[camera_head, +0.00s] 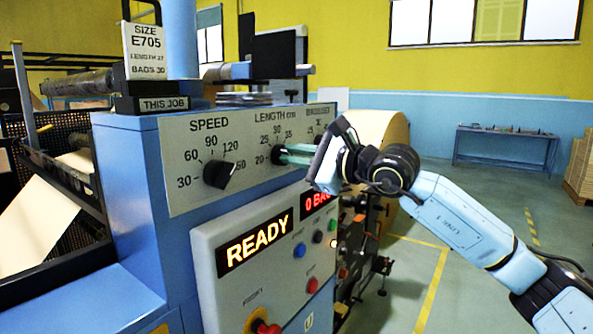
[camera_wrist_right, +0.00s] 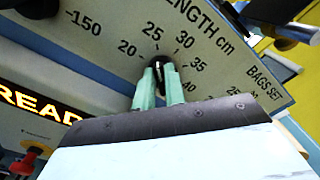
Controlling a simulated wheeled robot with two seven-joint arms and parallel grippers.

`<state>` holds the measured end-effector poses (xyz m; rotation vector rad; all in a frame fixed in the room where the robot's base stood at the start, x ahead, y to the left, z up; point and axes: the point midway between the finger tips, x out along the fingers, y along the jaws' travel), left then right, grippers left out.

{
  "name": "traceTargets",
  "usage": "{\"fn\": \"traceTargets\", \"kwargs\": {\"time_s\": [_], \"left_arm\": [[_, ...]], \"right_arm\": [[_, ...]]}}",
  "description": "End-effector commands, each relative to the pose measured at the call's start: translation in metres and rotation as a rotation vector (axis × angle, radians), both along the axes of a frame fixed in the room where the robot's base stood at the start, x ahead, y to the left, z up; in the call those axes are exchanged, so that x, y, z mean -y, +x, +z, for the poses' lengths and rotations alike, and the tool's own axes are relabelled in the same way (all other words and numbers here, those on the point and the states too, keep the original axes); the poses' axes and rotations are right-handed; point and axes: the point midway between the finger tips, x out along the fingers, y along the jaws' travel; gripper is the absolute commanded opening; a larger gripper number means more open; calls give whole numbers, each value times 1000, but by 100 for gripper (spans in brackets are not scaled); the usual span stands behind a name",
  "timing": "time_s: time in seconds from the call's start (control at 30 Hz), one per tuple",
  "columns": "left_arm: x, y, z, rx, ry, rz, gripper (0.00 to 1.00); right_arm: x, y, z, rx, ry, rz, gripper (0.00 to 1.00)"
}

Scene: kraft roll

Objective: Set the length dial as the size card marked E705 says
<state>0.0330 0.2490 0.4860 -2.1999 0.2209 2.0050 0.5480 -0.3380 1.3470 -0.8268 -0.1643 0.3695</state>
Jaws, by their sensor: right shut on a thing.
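The size card (camera_head: 145,50) marked E705 stands on top of the machine. It seems to read length 27 and bags 30. The length dial (camera_head: 277,155) is a black knob on the grey panel, marked LENGTH cm, with numbers 20, 25, 30 and 35 around it. It also shows in the right wrist view (camera_wrist_right: 158,62), partly hidden by my fingers. My right gripper (camera_head: 287,154) is shut on the length dial, its two green fingers (camera_wrist_right: 159,84) on either side of the knob. My left gripper is not in view.
The speed dial (camera_head: 219,174) is left of the length dial. The bags set dial (camera_head: 319,139) is just right, close to my wrist. Below are a READY display (camera_head: 256,243), several buttons and a red knob (camera_head: 266,328). A THIS JOB block (camera_head: 152,104) sits below the card.

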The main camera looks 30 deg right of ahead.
Motion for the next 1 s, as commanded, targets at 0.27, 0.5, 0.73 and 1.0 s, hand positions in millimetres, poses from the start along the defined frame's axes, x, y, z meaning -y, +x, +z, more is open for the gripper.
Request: {"fn": "traceTargets", "kwargs": {"time_s": [0.27, 0.5, 0.73, 1.0], "left_arm": [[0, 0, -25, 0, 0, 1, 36], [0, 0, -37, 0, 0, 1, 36], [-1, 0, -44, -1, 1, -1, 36], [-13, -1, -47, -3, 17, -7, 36]], "right_arm": [[-2, -1, -5, 102, -242, 0, 0], [-3, -1, -6, 181, -436, 1, 0], [-3, -1, -7, 239, -575, 1, 0], [-3, -1, -8, 276, -667, 1, 0]]}}
